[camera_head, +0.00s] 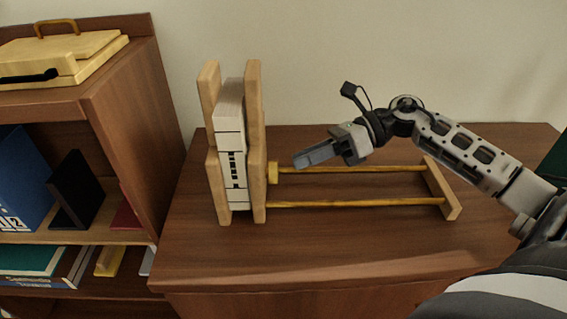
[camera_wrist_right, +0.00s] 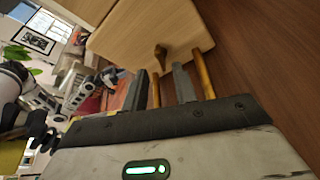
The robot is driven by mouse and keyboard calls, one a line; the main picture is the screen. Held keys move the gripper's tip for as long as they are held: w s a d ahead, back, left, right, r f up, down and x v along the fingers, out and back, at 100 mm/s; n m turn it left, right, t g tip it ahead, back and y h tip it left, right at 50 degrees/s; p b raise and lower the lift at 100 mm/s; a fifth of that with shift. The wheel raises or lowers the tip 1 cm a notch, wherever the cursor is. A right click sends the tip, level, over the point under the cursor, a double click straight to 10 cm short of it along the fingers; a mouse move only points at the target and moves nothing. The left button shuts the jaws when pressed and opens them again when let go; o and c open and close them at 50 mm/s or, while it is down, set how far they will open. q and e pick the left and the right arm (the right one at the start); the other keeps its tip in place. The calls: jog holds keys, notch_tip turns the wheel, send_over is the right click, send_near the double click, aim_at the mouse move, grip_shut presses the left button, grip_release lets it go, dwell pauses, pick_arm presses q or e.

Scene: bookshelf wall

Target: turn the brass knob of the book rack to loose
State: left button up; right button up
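The wooden book rack (camera_head: 257,130) stands on the brown cabinet top, with pale books (camera_head: 231,145) upright between its panels. The brass knob (camera_head: 273,173) sits on the right face of the inner panel; it also shows in the right wrist view (camera_wrist_right: 160,57). My right gripper (camera_head: 298,160) is just right of the knob, pointing at the panel. In the right wrist view my right gripper (camera_wrist_right: 160,70) is open, and the knob appears ahead between its fingertips, apart from both.
Two brass rods (camera_head: 360,203) run right from the panel to a wooden end piece (camera_head: 443,188). A shelf unit (camera_head: 130,105) with a yellow case (camera_head: 65,55) stands at left. The cabinet top (camera_head: 310,240) in front of the rack is clear.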

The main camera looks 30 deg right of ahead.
aim_at(273, 172)
jog(key=x, duration=0.4)
jog(key=shift+w+a+f, duration=0.1)
jog(key=shift+w+a, duration=0.1)
jog(key=shift+a, duration=0.15)
pick_arm(q)
jog(key=shift+w, duration=0.1)
pick_arm(e)
grip_shut()
pick_arm(q)
jog(key=shift+w+r, duration=0.1)
